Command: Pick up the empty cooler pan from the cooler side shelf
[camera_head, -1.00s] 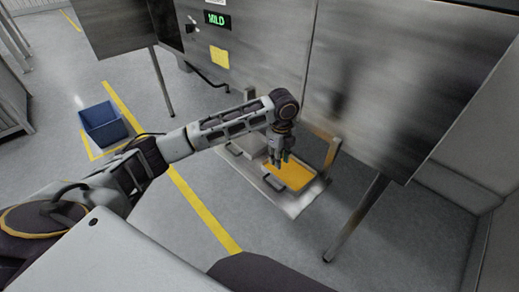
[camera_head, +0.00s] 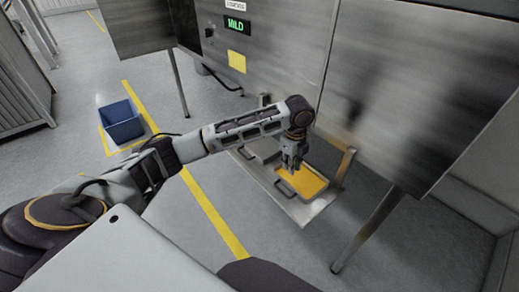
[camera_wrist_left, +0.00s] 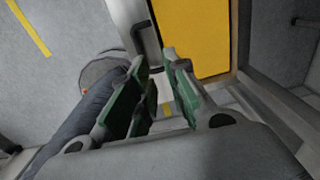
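A low shelf (camera_head: 308,212) under the steel machine holds two shallow pans side by side. The left one is a plain grey pan (camera_head: 264,149) with a dark handle on its near side; I cannot tell its inside clearly. The right one is a pan with a yellow surface (camera_head: 310,183) and a dark handle (camera_head: 285,189); it fills the upper right of the left wrist view (camera_wrist_left: 195,35). My left gripper (camera_head: 291,168) is above the yellow pan's far left corner. In the wrist view its green-padded fingers (camera_wrist_left: 157,62) are apart with nothing between them. My right gripper is out of view.
The steel machine (camera_head: 400,90) with a green-lit display (camera_head: 236,24) stands behind the shelf. Its leg (camera_head: 365,230) is to the right. A blue bin (camera_head: 122,122) stands on the floor at left. The floor in front is clear, marked by a yellow line (camera_head: 212,213).

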